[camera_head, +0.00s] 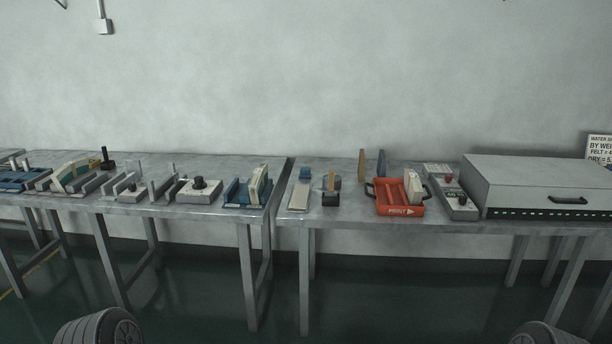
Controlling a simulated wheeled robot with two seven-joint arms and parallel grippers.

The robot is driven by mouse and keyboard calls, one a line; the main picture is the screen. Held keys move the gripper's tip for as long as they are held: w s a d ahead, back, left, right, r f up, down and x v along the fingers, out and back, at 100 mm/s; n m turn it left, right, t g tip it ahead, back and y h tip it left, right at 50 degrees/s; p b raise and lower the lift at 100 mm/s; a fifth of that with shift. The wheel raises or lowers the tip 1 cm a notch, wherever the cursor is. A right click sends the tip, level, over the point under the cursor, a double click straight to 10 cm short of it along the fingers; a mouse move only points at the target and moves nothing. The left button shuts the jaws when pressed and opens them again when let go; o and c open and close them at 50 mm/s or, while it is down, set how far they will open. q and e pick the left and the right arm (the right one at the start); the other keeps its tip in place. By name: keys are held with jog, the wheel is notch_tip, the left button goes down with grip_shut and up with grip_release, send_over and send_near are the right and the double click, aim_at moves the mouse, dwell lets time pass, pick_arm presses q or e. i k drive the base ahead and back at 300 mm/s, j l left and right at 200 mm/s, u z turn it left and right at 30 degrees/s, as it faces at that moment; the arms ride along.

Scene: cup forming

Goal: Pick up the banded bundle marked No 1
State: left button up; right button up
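No marking "No 1" is readable at this distance. A pale bundle of upright sheets (259,186) stands in a blue holder (235,192) at the right end of the left table. Another pale upright bundle (414,188) stands at the right side of a red tray (400,211) lettered PRINT on the right table. A cream and dark-green set of slabs (76,174) leans at the left of the left table. I cannot tell which is the banded bundle. Neither of my grippers is in view; only rounded grey parts of mine show at the bottom corners.
A large grey metal box with a handle (540,184) fills the right end. Small fixtures and a knobbed block (198,190) crowd the left table. A narrow gap separates the tables (340,220).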

aim_at(256, 186)
jog(key=i+u, duration=0.1)
jog(key=i, duration=0.35)
jog(key=u, duration=0.3)
jog(key=i+j+z, duration=0.2)
jog(key=i+z, duration=0.2)
jog(key=i+j+z, duration=0.35)
jog(key=i, duration=0.25)
jog(key=i+j+z, duration=0.4)
jog(key=i+j, duration=0.05)
